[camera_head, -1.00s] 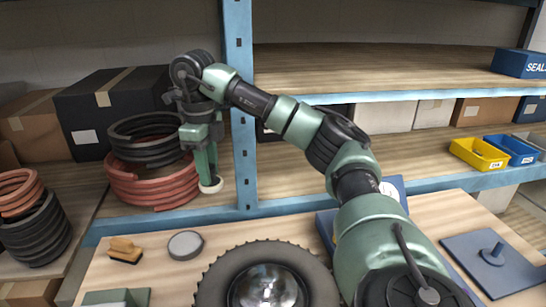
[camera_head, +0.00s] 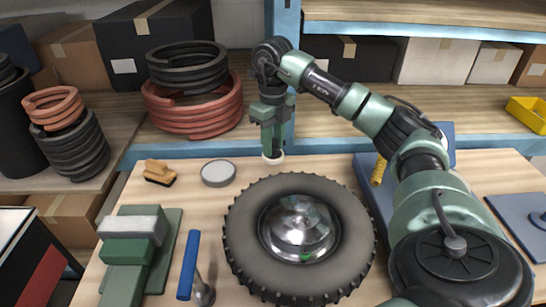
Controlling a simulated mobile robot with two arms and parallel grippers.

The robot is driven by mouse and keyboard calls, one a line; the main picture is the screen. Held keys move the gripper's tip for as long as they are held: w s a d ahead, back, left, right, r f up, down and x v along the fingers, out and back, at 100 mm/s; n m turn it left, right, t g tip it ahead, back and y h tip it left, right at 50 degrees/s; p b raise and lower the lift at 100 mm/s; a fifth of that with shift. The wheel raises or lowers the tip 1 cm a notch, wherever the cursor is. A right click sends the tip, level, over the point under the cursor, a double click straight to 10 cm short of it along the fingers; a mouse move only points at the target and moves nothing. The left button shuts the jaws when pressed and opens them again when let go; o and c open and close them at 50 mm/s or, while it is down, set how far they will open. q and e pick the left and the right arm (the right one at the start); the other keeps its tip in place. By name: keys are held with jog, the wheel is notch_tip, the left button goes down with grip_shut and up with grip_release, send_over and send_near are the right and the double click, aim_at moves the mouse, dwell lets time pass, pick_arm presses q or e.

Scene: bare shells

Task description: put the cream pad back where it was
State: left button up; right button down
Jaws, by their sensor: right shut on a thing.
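The cream pad (camera_head: 273,159) is a small pale disc at the lower end of my right gripper (camera_head: 272,146). My right gripper points down and is shut on the pad. The pad appears over the back edge of the wooden table (camera_head: 325,165), in front of the blue shelf post. I cannot tell whether it touches the table. My left gripper is not in view.
A tyre with a shiny hub (camera_head: 300,228) lies in front of the gripper. A grey round tin (camera_head: 218,173) and a wooden brush (camera_head: 159,172) lie to the left. A blue-handled tool (camera_head: 189,265) and green blocks (camera_head: 132,247) are front left. Coils (camera_head: 195,107) fill the shelf behind.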

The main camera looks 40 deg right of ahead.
aim_at(273, 158)
notch_tip(273, 158, down, 4)
jog(key=shift+f+p, duration=0.1)
jog(key=shift+p, duration=0.2)
jog(key=shift+f, duration=0.25)
jog(key=shift+f, duration=0.1)
jog(key=c, duration=1.1)
grip_release()
